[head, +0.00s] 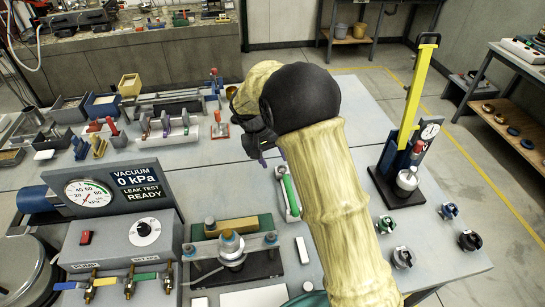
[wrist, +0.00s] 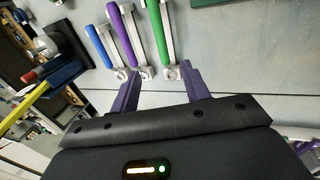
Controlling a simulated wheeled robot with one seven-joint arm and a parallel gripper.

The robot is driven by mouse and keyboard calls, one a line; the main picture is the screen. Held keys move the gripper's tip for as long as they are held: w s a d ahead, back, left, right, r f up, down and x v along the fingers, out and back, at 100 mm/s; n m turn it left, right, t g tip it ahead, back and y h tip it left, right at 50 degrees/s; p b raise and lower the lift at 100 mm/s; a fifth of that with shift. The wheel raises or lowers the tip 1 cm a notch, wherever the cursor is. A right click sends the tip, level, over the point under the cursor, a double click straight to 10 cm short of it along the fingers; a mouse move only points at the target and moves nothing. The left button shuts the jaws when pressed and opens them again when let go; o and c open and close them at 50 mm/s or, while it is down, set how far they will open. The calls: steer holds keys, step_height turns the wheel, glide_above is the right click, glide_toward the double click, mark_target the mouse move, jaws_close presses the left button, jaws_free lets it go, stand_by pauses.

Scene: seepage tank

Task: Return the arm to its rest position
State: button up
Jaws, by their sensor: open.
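My arm, in a pale yellow sleeve with a black joint, reaches from the bottom right over the grey bench (head: 350,95) in the head view. My gripper (head: 268,155) hangs over the middle of the bench, partly hidden behind the arm. In the wrist view its two purple fingers (wrist: 158,85) stand apart with nothing between them. Beyond the fingertips are a blue handle (wrist: 97,45), a purple handle (wrist: 127,35) and a green handle (wrist: 158,30), side by side. The green handle (head: 291,191) also shows in the head view, just below the gripper.
A vacuum gauge panel (head: 110,190) stands at the left, with valves (head: 88,285) in front. A press with a yellow lever (head: 415,90) stands at the right. A clamped fixture (head: 235,250) sits near the front. Several small knobbed fittings (head: 402,257) lie at the front right.

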steer(key=s+d+r+m+t+y, duration=0.1)
steer(key=s+d, duration=0.7)
steer(key=s, duration=0.2)
steer(key=s+d+r+m+t+y, duration=0.1)
steer(key=s+d+r+y, duration=0.1)
steer(key=s+d, duration=0.6)
steer(key=s, duration=0.3)
steer(key=shift+d+r+y, duration=0.3)
steer(key=shift+d, duration=0.1)
stand_by(0.4)
steer(key=shift+c, duration=1.1)
